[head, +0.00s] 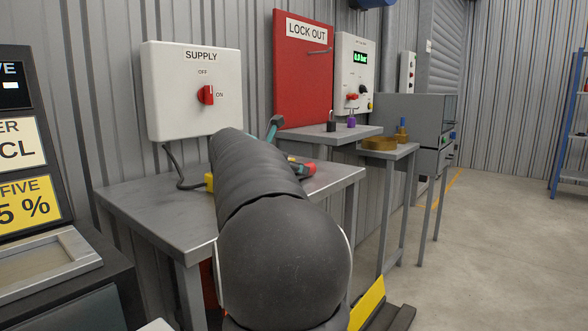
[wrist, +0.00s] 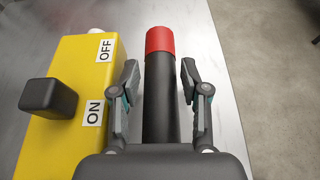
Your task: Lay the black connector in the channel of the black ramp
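My gripper (wrist: 160,72) is open in the wrist view, with one finger on each side of a black cylinder (wrist: 161,105) with a red end (wrist: 160,39). A narrow gap shows between each fingertip and the cylinder. The cylinder lies on a grey metal table (wrist: 204,38); I cannot tell whether it is the black connector. In the head view my arm hides most of the gripper, and a small red piece (head: 311,168) shows just right of the arm. I cannot make out a black ramp with a channel in either view.
A yellow box (wrist: 66,62) with ON and OFF labels and a black knob (wrist: 48,97) stands close left of the gripper. A supply box (head: 170,105) hangs behind the table (head: 150,213). Smaller tables stand further right; open floor (head: 500,240) lies beyond.

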